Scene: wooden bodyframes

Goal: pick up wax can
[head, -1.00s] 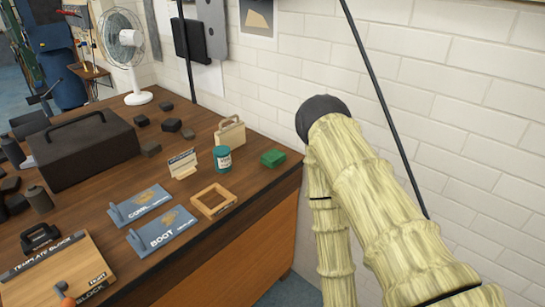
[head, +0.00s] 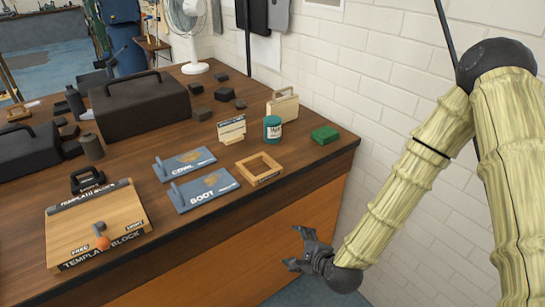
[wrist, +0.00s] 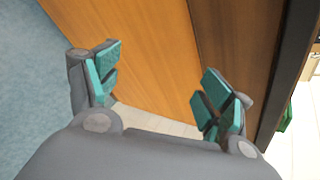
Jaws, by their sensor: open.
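A teal can (head: 272,129) with a pale label stands upright near the back of the wooden workbench; it looks like the wax can, but I cannot read its label clearly. My gripper (head: 297,249) is open and empty, in front of the bench's orange-brown side panel and below the top's front edge. It is apart from the can, lower and nearer to me. In the wrist view my open gripper (wrist: 158,85) has its teal pads spread, with nothing between them. The can does not show there.
A green block (head: 325,135) lies right of the can, a beige case (head: 283,106) behind it. A wooden frame (head: 259,168), a small sign (head: 231,130) and two blue boards stand or lie nearby. The bench's front edge (head: 290,182) lies between gripper and can.

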